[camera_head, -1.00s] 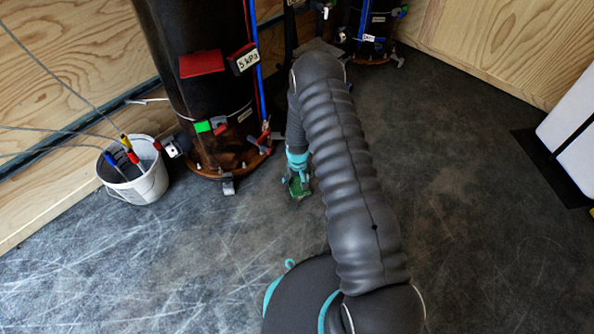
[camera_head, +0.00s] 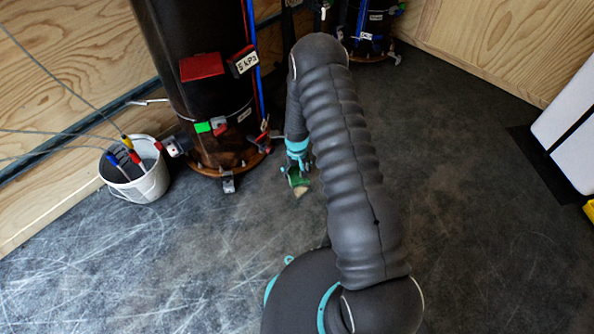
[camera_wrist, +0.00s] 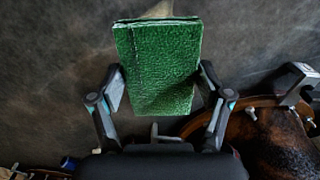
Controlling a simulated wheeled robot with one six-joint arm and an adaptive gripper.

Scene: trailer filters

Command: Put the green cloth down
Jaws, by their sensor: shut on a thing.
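The green cloth (camera_wrist: 160,65) is a folded, rectangular pad with a rough surface. It fills the upper middle of the wrist view, between the two fingers of my gripper (camera_wrist: 163,92). The fingers are shut on its left and right sides. In the head view my gripper (camera_head: 298,180) is small and low over the dark floor, beside the base of the large black cylinder. Only a small part of the green cloth (camera_head: 299,181) shows there. I cannot tell whether the cloth touches the floor.
The black cylinder (camera_head: 195,75) with a copper-coloured base stands left of my gripper. A white bucket (camera_head: 147,184) with coloured-handled tools is farther left. A second cylinder (camera_head: 375,25) stands at the back. The scratched floor (camera_head: 200,270) in front is clear.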

